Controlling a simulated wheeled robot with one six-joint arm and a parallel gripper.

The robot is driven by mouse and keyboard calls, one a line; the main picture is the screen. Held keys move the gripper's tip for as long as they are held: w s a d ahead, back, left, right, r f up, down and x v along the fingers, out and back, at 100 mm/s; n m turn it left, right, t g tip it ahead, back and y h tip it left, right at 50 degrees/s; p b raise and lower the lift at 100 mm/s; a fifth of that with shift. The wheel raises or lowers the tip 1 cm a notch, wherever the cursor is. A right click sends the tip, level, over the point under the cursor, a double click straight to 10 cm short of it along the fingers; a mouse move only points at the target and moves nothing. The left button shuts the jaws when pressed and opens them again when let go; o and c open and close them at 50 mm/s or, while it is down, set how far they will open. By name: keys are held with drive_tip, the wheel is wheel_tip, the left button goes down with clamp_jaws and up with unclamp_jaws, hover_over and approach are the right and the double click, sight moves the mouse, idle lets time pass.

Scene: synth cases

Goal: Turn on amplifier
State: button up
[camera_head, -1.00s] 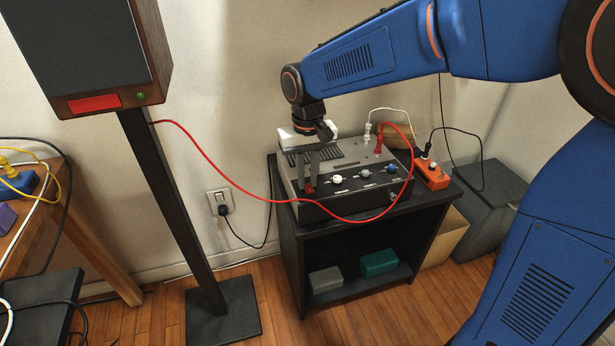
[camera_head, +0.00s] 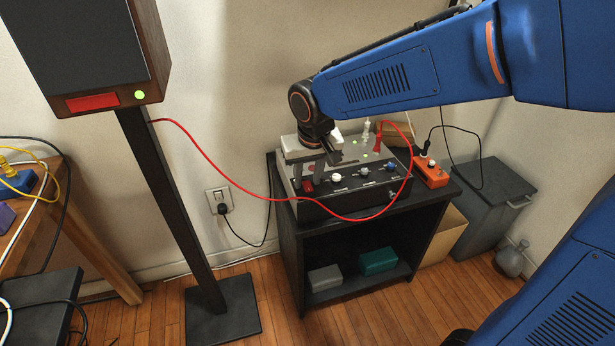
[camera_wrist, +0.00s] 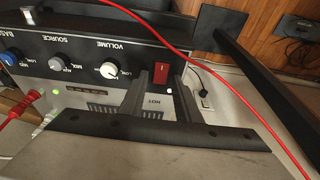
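The amplifier (camera_head: 350,207) is a grey-topped box with a black front, on a black stand. Its red rocker switch (camera_head: 308,184) is at the front left; the wrist view shows the switch (camera_wrist: 161,74) too. Green lights (camera_head: 365,142) glow on its top, and a green light (camera_wrist: 55,91) shows in the wrist view. My gripper (camera_head: 313,173) is over the front-left top, fingers down. In the wrist view its fingers (camera_wrist: 157,90) are apart on either side of the switch's line, with a "HOT" label visible between them. Nothing is held; contact with the switch cannot be told.
A red cable (camera_head: 245,194) loops from the speaker (camera_head: 110,60) across the amplifier's front. An orange power strip (camera_head: 430,172) lies right of the amplifier. A grey bin (camera_head: 492,205) stands at right. Floor (camera_head: 360,325) before the stand is clear.

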drive_tip(key=shift+r, duration=0.1)
drive_tip(key=v, duration=1.7)
drive_tip(key=shift+s, duration=0.1)
drive_tip(key=s+d+f+m, duration=0.1)
drive_tip(key=s+d+f, duration=0.3)
drive_tip(key=d, duration=0.4)
drive_tip(key=s+d+f+m+t, duration=0.1)
drive_tip(key=s+d+f, duration=0.3)
drive_tip(key=s+d, duration=0.3)
drive_tip(key=s+d+f+m+t, duration=0.1)
drive_tip(key=s+d+f, duration=0.3)
drive_tip(key=d, duration=0.7)
drive_tip(key=shift+s+f+h, duration=0.4)
drive_tip(key=shift+s, duration=0.75)
